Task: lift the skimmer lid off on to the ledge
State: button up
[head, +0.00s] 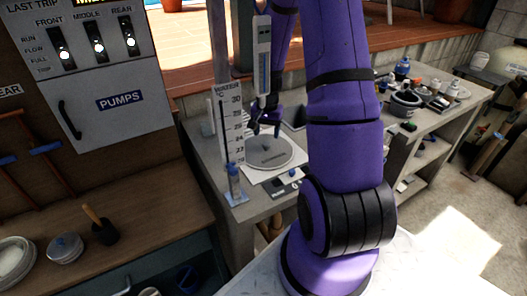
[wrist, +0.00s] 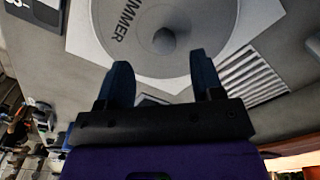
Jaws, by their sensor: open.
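The skimmer lid (head: 266,152) is a round grey disc with lettering and a small knob in its middle. It lies flat in a white square plate (head: 290,165) on the grey counter. In the wrist view the lid (wrist: 200,20) shows large at the top, with its knob (wrist: 164,40) just beyond my fingertips. My gripper (head: 265,130) is above the lid, its fingers apart and empty. In the wrist view the two dark blue fingers of my gripper (wrist: 162,72) point at the knob, which is not between them. Part of the lid's far side is hidden by my gripper.
A scale board (head: 230,125) and a blue-capped tube (head: 233,180) stand left of the lid. A thermometer (head: 262,60) hangs in front of my arm. A slotted grille (wrist: 250,75) lies beside the plate. Bottles and a dark bowl (head: 405,102) crowd the right bench.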

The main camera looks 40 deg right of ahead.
aim_at(266, 143)
notch_tip(266, 143, down, 2)
jog(key=shift+w+d+f, duration=0.1)
jog(key=shift+w+f, duration=0.05)
jog(key=shift+f, duration=0.7)
jog(key=shift+w+d+f, duration=0.1)
jog(key=shift+w+f, duration=0.05)
jog(key=shift+f, duration=0.65)
jog(key=shift+w+d+f, duration=0.1)
jog(key=shift+w+f, duration=0.05)
jog(key=shift+f, duration=0.7)
jog(key=c, duration=1.1)
notch_tip(266, 143, up, 10)
